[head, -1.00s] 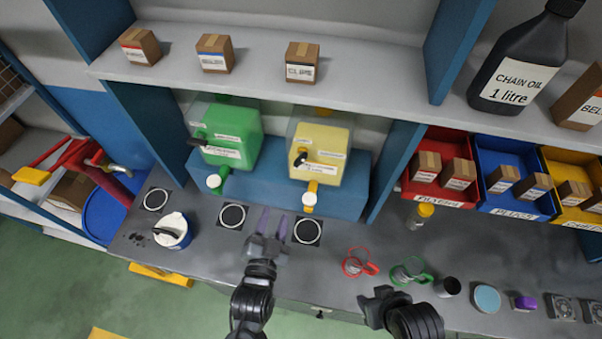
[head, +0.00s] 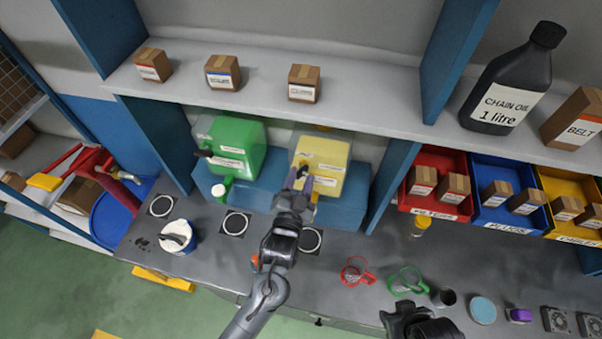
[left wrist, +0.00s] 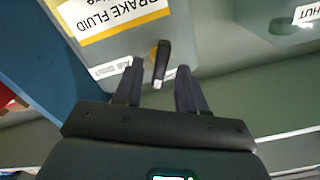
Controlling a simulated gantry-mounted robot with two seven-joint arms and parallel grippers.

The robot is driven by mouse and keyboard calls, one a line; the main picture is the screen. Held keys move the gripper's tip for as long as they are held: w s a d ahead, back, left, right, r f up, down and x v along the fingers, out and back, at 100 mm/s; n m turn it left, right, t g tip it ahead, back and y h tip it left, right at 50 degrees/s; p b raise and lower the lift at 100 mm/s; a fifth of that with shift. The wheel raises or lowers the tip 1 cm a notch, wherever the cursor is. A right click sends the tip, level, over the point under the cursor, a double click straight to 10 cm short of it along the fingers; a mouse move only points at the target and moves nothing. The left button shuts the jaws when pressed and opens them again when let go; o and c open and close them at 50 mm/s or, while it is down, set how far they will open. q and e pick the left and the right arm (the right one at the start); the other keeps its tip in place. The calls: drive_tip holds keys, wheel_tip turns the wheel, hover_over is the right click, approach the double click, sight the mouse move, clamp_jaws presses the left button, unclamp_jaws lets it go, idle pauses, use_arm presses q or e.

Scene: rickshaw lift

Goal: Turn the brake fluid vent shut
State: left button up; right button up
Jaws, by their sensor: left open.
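The yellow brake fluid container (head: 325,158) stands on the blue step at the back of the bench. My left gripper (head: 298,184) is in front of this container in the head view. It is open, and in the left wrist view the lever lies between its two dark fingers, with gaps on both sides. In the head view the gripper hides most of the lever and the tap below. My right gripper (head: 402,308) is low on the right; its jaws are unclear.
A green container (head: 232,148) stands to the left, with a white-capped tap. The shelf (head: 380,108) overhangs the containers.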

use_arm(q)
drive_tip(key=shift+w+d, duration=0.1)
drive_tip(key=shift+w, duration=0.5)
drive_tip(key=shift+c, duration=0.3)
clamp_jaws()
